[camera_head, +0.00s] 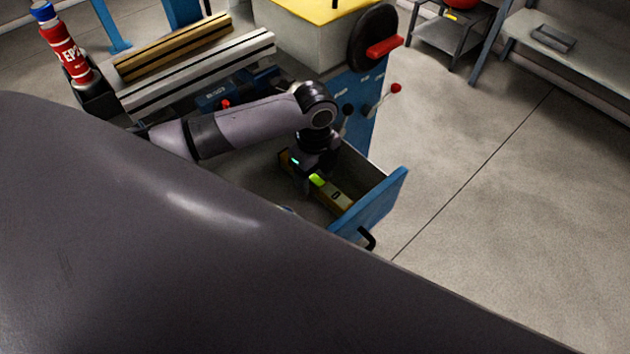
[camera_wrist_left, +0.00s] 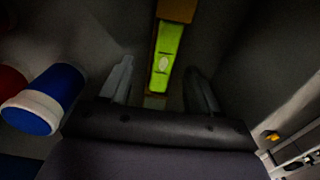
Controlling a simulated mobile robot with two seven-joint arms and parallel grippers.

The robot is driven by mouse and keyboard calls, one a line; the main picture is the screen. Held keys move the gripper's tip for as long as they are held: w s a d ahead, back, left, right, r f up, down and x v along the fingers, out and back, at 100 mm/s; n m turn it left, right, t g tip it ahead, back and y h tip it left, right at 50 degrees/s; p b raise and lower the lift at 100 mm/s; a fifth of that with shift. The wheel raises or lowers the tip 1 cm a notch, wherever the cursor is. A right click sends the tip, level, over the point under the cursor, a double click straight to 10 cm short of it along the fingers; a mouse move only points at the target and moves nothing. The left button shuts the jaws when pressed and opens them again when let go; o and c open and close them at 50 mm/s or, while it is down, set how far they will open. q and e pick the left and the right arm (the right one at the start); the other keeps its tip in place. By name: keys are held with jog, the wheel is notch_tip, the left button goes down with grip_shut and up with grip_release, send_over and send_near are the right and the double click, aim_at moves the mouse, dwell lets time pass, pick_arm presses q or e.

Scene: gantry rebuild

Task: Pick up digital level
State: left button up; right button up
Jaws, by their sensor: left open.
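The digital level (camera_head: 340,197) is a long yellow bar with a bright green window, lying in an open blue drawer (camera_head: 374,207). Its green window also shows in the left wrist view (camera_wrist_left: 164,58). My left gripper (camera_head: 306,184) reaches down into the drawer over the level and partly hides it. In the left wrist view my left gripper (camera_wrist_left: 160,88) is open, with one finger on each side of the bar. A gap shows between each finger and the level. My right gripper is not in view.
In the left wrist view a blue-and-white cylinder (camera_wrist_left: 45,98) lies left of the fingers. Drawer walls surround the gripper. A red bottle (camera_head: 66,50) and metal rails (camera_head: 200,72) stand beyond. Grey floor (camera_head: 480,200) is clear to the right.

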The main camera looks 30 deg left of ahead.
pick_arm(q)
jog(key=shift+f, duration=0.75)
grip_shut()
jog(key=shift+r, duration=0.2)
